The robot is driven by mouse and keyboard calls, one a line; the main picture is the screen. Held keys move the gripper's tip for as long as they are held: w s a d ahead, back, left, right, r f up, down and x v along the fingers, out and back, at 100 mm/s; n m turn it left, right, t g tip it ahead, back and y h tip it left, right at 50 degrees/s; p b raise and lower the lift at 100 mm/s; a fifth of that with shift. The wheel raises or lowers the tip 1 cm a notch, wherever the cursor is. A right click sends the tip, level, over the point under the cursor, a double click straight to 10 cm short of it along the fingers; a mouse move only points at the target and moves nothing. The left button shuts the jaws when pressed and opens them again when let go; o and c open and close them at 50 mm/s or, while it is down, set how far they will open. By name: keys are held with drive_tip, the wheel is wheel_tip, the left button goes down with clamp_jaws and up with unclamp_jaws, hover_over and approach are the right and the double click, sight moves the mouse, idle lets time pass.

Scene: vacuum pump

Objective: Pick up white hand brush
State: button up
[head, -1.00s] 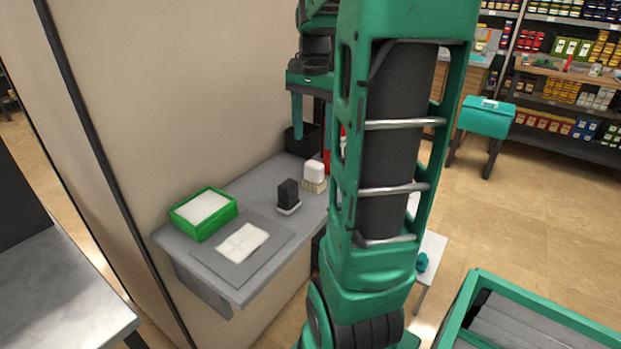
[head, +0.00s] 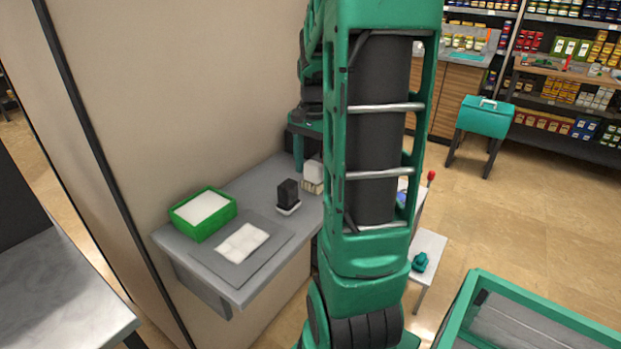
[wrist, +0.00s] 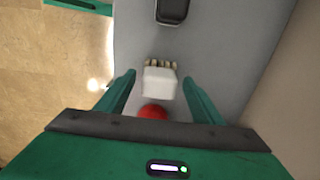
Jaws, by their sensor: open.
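The white hand brush (head: 313,173) has a white block body and pale bristles. It stands on the grey wall bench (head: 262,189), near its far end. In the wrist view the brush (wrist: 160,82) shows between my two green fingers, with its bristles toward the top of the picture. My gripper (wrist: 159,74) is open, one finger on each side of the brush, with gaps visible. How far the fingertips are above the bench is hard to tell. In the head view my arm hides much of the gripper; one green finger shows just left of the brush.
A black block brush (head: 288,195) stands close by on the bench. A green tray (head: 203,227) and a white cloth (head: 242,242) on a grey mat lie nearer. A red round thing (wrist: 153,112) is beside the white brush. The wall borders the bench.

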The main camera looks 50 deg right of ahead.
drive_tip(key=c, duration=1.2)
drive_tip(key=shift+o, duration=0.2)
drive_tip(key=shift+r, duration=0.45)
drive_tip(key=r, duration=0.3)
drive_tip(key=shift+a+r, duration=0.35)
drive_tip(key=shift+r, duration=0.05)
drive_tip(key=a+r, duration=0.2)
drive_tip(key=a, duration=0.1)
drive_tip(key=a+r, duration=0.2)
drive_tip(key=a, duration=0.2)
drive_tip(key=a+r, duration=0.2)
drive_tip(key=a, duration=0.2)
drive_tip(key=shift+s+r, duration=0.15)
